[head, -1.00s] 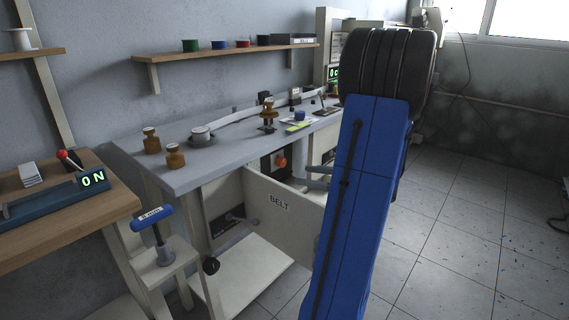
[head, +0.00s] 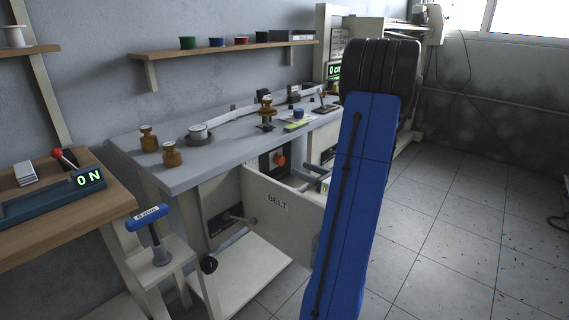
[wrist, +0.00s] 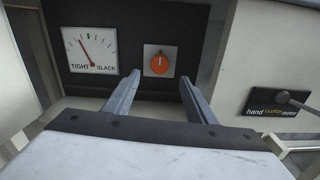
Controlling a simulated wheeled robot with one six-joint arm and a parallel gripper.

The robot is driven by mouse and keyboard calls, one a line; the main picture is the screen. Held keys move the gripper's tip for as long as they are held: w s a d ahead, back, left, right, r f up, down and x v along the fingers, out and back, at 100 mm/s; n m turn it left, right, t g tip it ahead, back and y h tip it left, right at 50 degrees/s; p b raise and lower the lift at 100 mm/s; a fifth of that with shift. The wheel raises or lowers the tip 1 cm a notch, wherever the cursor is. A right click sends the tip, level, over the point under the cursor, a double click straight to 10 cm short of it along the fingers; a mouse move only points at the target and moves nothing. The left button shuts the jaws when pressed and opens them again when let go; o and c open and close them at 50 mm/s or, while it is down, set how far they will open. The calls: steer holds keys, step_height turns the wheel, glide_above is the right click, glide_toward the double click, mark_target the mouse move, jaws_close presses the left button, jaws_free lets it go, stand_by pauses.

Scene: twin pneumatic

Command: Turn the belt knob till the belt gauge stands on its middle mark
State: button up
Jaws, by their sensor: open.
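The belt knob (wrist: 159,64) is a round orange knob on a pale square plate, on a dark panel. It also shows in the head view (head: 279,160) behind the lowered BELT flap (head: 255,190). The belt gauge (wrist: 90,50) is a white dial left of the knob, marked TIGHT and SLACK. Its needle leans up and left, on the TIGHT side of the green middle mark. My gripper (wrist: 160,82) is open and empty. Its two fingers point at the panel, one to each side of the knob in the picture, apparently short of it. My blue arm hides part of the head view.
A plate labelled hand and motor (wrist: 273,109) with a lever is right of the panel. The grey bench top (head: 215,155) holds brass weights. A blue T-handle tool (head: 150,218) stands at the left on a small shelf. Open floor (head: 455,215) lies at the right.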

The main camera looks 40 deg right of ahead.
mark_target(282, 162)
steer(key=w, duration=0.9)
steer(key=shift+w+a, duration=0.4)
steer(key=c, duration=1.1)
steer(key=shift+o, duration=0.3)
steer(key=shift+n, duration=0.3)
steer(key=n, duration=0.5)
steer(key=shift+n, duration=0.3)
steer(key=n, duration=0.5)
steer(key=shift+a+n, duration=0.1)
steer(key=shift+n, duration=0.2)
